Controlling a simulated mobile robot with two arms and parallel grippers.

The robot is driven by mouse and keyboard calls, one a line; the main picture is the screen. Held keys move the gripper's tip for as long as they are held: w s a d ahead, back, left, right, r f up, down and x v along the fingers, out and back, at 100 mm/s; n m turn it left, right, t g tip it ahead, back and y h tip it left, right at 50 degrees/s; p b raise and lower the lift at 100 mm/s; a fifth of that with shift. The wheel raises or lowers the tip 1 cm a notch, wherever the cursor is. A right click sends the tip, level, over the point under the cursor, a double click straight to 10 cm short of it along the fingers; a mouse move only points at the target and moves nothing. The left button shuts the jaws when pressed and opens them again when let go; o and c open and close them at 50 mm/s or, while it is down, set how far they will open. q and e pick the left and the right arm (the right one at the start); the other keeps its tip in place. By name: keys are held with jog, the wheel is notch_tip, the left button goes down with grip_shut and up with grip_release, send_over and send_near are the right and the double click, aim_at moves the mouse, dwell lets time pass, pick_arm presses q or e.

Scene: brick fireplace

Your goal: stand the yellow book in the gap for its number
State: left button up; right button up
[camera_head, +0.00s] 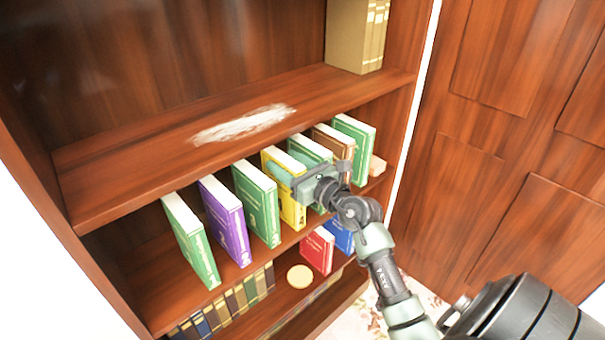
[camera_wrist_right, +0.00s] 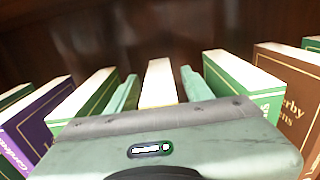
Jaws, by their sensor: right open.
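The yellow book (camera_head: 292,213) stands upright in the row on the middle shelf, between a green book (camera_head: 258,204) on its left and a green book (camera_head: 310,151) on its right. In the wrist view its white page top (camera_wrist_right: 158,82) lies between the two fingers of my right gripper (camera_wrist_right: 160,92). My right gripper (camera_head: 296,170) is open, with one finger on each side of the book. Its body hides the book's spine in the wrist view and part of the neighbouring green book in the head view. No number can be read. My left gripper is not in view.
A purple book (camera_head: 226,222), another green book (camera_head: 191,240), a brown book (camera_head: 335,143) and a far-right green book (camera_head: 355,150) share the row. Below are a red book (camera_head: 317,250), a blue book (camera_head: 341,237) and a round disc (camera_head: 300,276). The shelf board (camera_head: 160,145) overhangs.

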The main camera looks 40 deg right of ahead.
jog(key=s+b, duration=0.1)
jog(key=s, duration=0.9)
jog(key=shift+s+d, duration=0.35)
jog(key=shift+d, duration=0.05)
